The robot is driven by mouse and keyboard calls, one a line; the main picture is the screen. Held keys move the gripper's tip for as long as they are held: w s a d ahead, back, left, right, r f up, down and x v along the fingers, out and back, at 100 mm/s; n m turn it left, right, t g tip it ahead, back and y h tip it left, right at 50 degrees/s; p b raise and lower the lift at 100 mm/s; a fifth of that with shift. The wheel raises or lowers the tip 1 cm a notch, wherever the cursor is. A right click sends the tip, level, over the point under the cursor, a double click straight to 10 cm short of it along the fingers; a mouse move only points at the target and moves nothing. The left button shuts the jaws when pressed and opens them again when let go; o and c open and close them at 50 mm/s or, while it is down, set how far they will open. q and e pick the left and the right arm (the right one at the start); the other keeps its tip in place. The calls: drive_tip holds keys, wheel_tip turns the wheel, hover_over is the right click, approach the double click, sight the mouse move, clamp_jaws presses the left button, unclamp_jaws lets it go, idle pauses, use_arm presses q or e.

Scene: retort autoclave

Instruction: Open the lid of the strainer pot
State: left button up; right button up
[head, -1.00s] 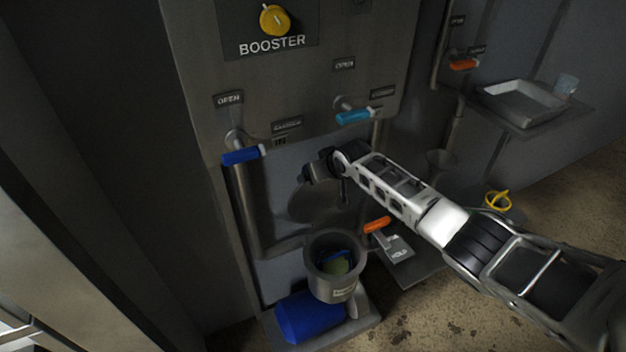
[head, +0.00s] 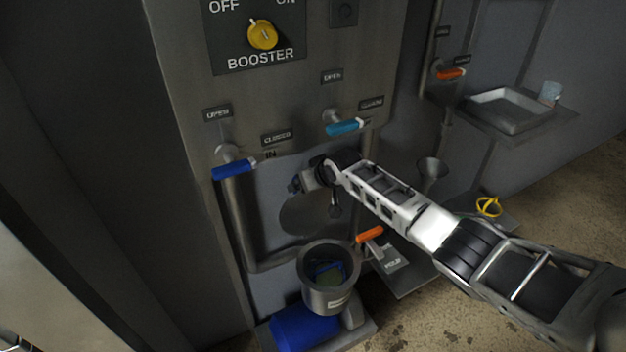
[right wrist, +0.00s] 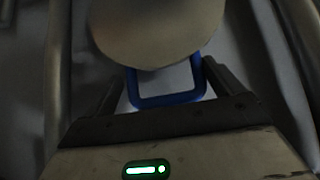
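The strainer pot (head: 330,296) is a grey round pot low in front of the panel. Its mouth is uncovered, and something blue and green shows inside. A round grey disc, seemingly its lid (head: 303,216), stands tilted up above and behind the pot. My right gripper (head: 297,184) is just above this disc. In the right wrist view the disc (right wrist: 158,30) fills the top, and a blue loop handle (right wrist: 168,101) lies between my two spread fingers (right wrist: 165,80). Firm contact with the handle is not clear. My left gripper is out of view.
The panel above has a blue lever (head: 234,169), a light-blue lever (head: 343,128) and a yellow booster knob (head: 262,34). An orange handle (head: 370,234) is right of the pot. A blue cylinder (head: 300,328) lies below it. A tray (head: 505,110) is at upper right.

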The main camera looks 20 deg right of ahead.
use_arm(q)
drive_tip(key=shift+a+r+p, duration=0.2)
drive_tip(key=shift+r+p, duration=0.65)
drive_tip(key=shift+p, duration=0.7)
use_arm(e)
drive_tip(key=v, duration=1.6)
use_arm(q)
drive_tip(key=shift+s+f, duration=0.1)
use_arm(e)
drive_tip(key=shift+f, duration=0.1)
drive_tip(key=s+a+f+y, duration=0.2)
drive_tip(key=s+a+f, duration=0.4)
drive_tip(key=s+f, duration=0.5)
drive_tip(key=s+f+t, duration=0.1)
drive_tip(key=s+f, duration=0.2)
drive_tip(key=s, duration=1.2)
drive_tip(key=shift+s+a+f+n+t+h, duration=0.15)
drive_tip(key=shift+a+f+n+t+h, duration=0.15)
drive_tip(key=shift+f+t, duration=0.1)
